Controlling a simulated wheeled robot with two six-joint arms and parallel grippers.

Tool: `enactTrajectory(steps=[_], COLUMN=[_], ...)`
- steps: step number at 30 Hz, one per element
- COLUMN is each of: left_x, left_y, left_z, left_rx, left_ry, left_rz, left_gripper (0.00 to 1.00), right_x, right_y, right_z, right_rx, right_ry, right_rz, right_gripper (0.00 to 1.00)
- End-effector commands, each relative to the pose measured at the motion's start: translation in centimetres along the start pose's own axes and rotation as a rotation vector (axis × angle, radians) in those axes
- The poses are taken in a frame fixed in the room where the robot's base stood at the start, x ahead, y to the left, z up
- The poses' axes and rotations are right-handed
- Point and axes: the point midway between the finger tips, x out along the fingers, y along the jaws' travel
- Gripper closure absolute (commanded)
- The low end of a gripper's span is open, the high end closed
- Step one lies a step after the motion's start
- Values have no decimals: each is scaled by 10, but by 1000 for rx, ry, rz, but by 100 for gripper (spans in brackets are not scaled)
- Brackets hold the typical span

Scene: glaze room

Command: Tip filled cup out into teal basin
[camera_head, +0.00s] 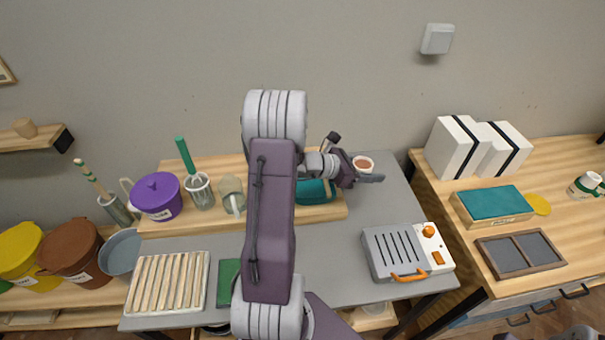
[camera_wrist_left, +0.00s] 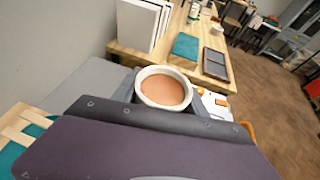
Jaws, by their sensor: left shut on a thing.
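The filled cup (camera_head: 363,163) is white, with a brown-orange fill. My left gripper (camera_head: 371,174) is shut on it, over the back right of the grey table. In the left wrist view the cup (camera_wrist_left: 163,88) sits upright or nearly so between the fingers, its fill inside the rim. The teal basin (camera_head: 316,191) stands on the wooden board, left of the cup. My left arm and wrist hide much of it, and its inside is hard to see. My right gripper is not in view.
A purple lidded pot (camera_head: 157,197), a whisk holder (camera_head: 200,190) and a glass jug (camera_head: 232,194) stand left on the board. A grey grill-like appliance (camera_head: 395,252) sits at the front right, a slatted rack (camera_head: 168,282) at the front left.

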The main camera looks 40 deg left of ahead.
Motion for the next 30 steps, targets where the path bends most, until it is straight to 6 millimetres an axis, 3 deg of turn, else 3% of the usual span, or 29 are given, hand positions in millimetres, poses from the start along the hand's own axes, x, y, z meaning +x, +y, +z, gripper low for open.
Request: enactTrajectory(steps=[9, 13, 30], left_x=[-43, -55, -66], left_y=[2, 7, 16], left_z=[-52, -66, -72], left_rx=[-56, -72, -90], left_ry=[2, 1, -2], left_rz=[112, 160, 194], left_gripper=[98, 98, 98], right_x=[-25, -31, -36], right_y=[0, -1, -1], right_z=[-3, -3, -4], right_rx=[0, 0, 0], right_ry=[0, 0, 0], right_rz=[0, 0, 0], right_gripper=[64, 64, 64])
